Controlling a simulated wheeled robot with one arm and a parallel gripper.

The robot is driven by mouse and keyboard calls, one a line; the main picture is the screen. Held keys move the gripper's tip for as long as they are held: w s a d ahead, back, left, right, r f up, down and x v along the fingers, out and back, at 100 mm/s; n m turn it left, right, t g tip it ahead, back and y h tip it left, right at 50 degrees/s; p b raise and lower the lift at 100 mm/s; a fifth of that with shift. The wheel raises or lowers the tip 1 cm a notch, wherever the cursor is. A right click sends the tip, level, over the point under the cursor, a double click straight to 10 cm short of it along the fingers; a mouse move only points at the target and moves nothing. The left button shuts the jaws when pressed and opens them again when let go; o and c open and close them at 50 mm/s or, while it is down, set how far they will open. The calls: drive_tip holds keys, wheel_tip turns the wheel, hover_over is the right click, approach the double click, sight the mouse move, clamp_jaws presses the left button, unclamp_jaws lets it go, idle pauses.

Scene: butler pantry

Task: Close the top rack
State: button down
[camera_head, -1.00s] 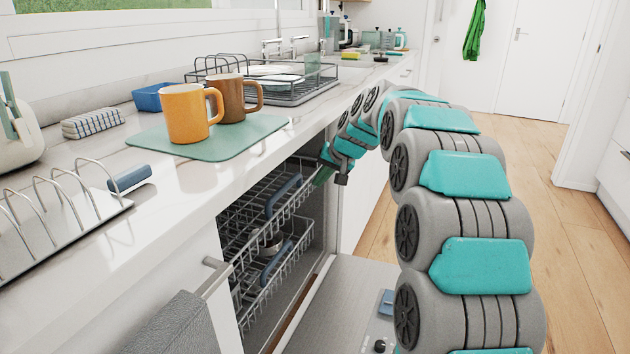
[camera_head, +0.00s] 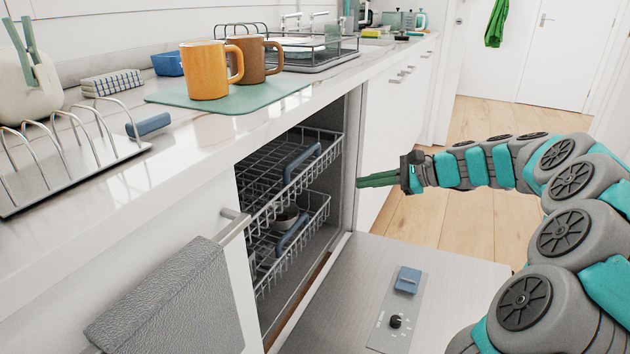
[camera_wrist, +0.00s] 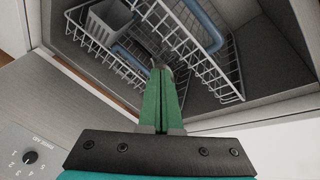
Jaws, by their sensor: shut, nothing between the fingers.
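The top rack (camera_head: 262,170) is a grey wire basket with a blue handle (camera_head: 302,163), inside the dishwasher under the counter. In the wrist view, the top rack (camera_wrist: 191,48) lies beyond the fingers, at the upper right. My gripper (camera_head: 360,182) is to the right of the rack and apart from it in the head view, by the right edge of the opening. Its green fingers (camera_wrist: 163,85) are together, with nothing between them. The lower rack (camera_head: 318,212) sits below with its own blue handle and a small metal item. The rear of both racks is hidden.
The open dishwasher door (camera_head: 335,285) lies flat in front, with a dial (camera_head: 396,321). White cabinet fronts (camera_head: 385,130) stand right of the opening. Two mugs (camera_head: 206,72) stand on a green mat (camera_head: 262,98) on the counter. A grey towel (camera_head: 165,310) hangs at lower left.

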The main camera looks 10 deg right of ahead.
drive_tip(key=s+f+m+t+y, duration=0.1)
drive_tip(key=m+y, duration=0.1)
drive_tip(key=m, duration=0.2)
drive_tip(key=m+t+y+b, duration=0.1)
drive_tip(key=m+t+b, duration=0.1)
drive_tip(key=m, duration=0.2)
approach(308, 169)
drive_tip(key=x, duration=0.6)
drive_tip(key=shift+w+a+f, duration=0.25)
drive_tip(key=shift+w, duration=0.05)
drive_tip(key=p+x, duration=0.2)
drive_tip(key=x, duration=0.2)
drive_tip(key=shift+a+r, duration=0.2)
drive_tip(key=shift+w, duration=0.1)
